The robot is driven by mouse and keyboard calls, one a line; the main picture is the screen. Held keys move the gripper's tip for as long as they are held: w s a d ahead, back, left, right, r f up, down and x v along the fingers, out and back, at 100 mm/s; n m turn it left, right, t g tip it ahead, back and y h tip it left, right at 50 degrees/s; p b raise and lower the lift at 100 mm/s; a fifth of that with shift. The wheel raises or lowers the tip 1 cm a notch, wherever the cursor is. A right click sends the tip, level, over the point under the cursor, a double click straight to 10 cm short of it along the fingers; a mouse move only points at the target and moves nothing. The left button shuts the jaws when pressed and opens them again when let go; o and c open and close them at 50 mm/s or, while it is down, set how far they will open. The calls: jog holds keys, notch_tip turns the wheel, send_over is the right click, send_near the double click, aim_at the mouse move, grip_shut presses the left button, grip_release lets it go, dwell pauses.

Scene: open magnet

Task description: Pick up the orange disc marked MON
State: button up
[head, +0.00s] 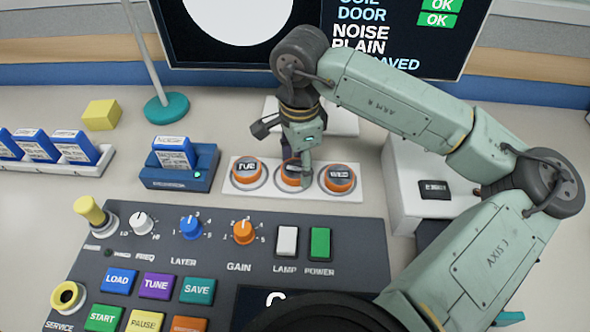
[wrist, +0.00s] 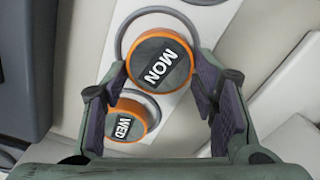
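The orange disc marked MON (wrist: 158,66), with a dark face and white letters, sits in the middle place of a white three-place plate (head: 268,193). In the head view the middle disc (head: 291,178) is partly hidden by my gripper (head: 297,163). In the wrist view my gripper (wrist: 158,72) is open, with its fingertips to either side of the MON disc's near part. I cannot tell whether they touch it. The disc marked WED (wrist: 126,119) shows beyond the left finger; it is also on the right place of the plate (head: 339,178).
The TUE disc (head: 247,171) sits on the plate's left place. A blue card holder (head: 180,177) stands to the left and a white box (head: 425,187) to the right. A control console (head: 215,255) with knobs and buttons lies in front. A screen (head: 330,35) stands behind.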

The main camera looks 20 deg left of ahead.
jog(key=c, duration=0.7)
jog(key=shift+c, duration=0.2)
